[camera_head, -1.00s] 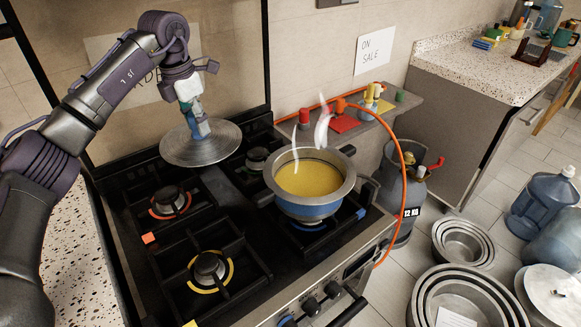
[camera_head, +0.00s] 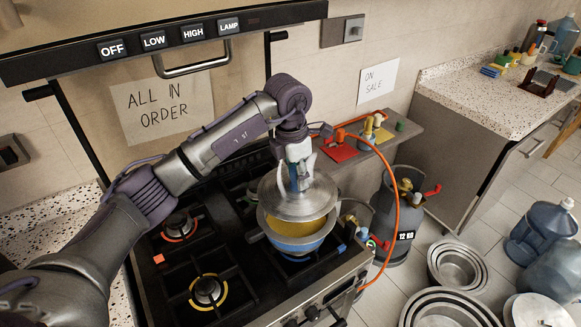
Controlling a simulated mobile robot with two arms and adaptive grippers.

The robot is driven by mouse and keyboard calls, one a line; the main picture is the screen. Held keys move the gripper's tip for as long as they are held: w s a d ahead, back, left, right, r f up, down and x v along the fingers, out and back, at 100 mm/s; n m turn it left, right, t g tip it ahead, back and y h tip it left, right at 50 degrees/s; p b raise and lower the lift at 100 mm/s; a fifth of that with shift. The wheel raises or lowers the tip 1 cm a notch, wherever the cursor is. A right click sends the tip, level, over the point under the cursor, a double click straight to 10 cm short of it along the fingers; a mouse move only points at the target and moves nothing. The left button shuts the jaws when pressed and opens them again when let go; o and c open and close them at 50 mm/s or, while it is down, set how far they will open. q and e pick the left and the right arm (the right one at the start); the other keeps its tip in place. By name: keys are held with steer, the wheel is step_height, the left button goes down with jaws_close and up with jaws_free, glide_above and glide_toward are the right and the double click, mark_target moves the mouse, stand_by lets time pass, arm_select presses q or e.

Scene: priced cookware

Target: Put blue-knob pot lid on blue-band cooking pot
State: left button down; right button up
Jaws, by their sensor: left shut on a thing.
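The pot lid (camera_head: 318,203) is a round grey metal disc. My left gripper (camera_head: 297,183) is shut on its blue knob, which is mostly hidden between the fingers. The blue-band cooking pot (camera_head: 297,247) is a steel pot with a blue band and yellow contents, standing on the front right burner. The lid is over the back part of the pot's mouth, and yellow contents show below its front edge. I cannot tell whether lid and rim touch. My right gripper is not in view.
The stove's front left burner (camera_head: 208,290) and back left burner (camera_head: 180,225) are empty. An orange hose (camera_head: 397,190) runs to a grey gas cylinder (camera_head: 388,225) right of the stove. A small shelf (camera_head: 398,137) with knobs and cards is behind the pot.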

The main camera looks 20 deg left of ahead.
mark_target(297, 190)
arm_select(q)
steer(key=shift+a, duration=0.15)
steer(key=shift+f+b, duration=0.55)
steer(key=shift+b, duration=0.1)
step_height(297, 190, down, 2)
steer(key=shift+f+b, duration=0.15)
steer(key=shift+b, duration=0.8)
steer(key=shift+f+b, duration=0.5)
steer(key=shift+f, duration=0.25)
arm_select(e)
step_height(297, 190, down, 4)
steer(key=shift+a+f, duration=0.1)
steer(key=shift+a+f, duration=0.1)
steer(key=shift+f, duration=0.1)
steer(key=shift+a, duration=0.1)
